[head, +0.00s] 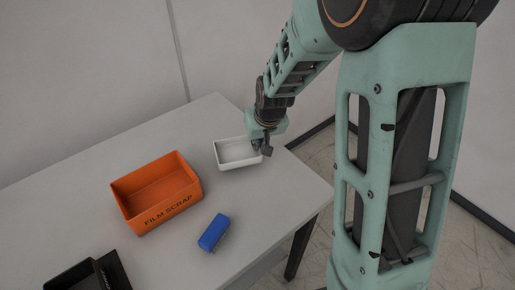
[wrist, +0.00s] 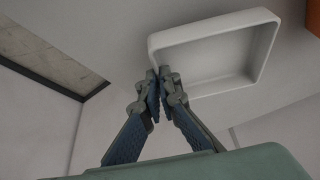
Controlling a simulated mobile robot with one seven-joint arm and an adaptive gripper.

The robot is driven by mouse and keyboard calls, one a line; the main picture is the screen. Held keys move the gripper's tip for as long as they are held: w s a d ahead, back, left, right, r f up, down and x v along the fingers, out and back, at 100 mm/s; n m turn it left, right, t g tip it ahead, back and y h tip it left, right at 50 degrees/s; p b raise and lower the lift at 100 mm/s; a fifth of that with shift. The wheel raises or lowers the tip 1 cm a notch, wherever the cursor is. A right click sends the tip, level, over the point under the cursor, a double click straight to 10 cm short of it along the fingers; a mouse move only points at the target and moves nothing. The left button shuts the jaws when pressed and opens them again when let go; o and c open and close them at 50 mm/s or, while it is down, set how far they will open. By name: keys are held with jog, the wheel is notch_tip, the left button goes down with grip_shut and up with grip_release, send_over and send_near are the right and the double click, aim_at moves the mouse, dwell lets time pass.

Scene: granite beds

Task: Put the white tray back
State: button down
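The white tray (head: 238,163) is a shallow, empty rectangular tray at the far right part of the grey table. It looks level; I cannot tell whether it rests on the table or is slightly raised. My gripper (head: 264,149) is at its right end, pointing down. In the wrist view the fingers (wrist: 161,76) are nearly together, one on each side of the wall of the tray (wrist: 215,52), near a corner. They look shut on that wall. The exact contact is partly hidden by the fingertips.
An orange bin (head: 157,212) marked "FILM SCRAP" stands left of the tray. A blue brush-like block (head: 214,232) lies in front, and a black container (head: 82,277) sits at the near left. The table (head: 75,190) is otherwise clear, with walls behind.

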notch_tip(320, 180, down, 3)
jog(key=shift+w+f+b, duration=0.15)
jog(key=shift+b, duration=0.65)
jog(key=shift+f, duration=0.15)
jog(key=c, duration=2.2)
grip_release()
jog(key=shift+o, duration=0.2)
jog(key=shift+r, duration=0.5)
jog(key=v, duration=1.1)
jog(key=shift+s+r+p, duration=0.15)
jog(key=shift+s+p, duration=0.1)
jog(key=shift+p, duration=0.1)
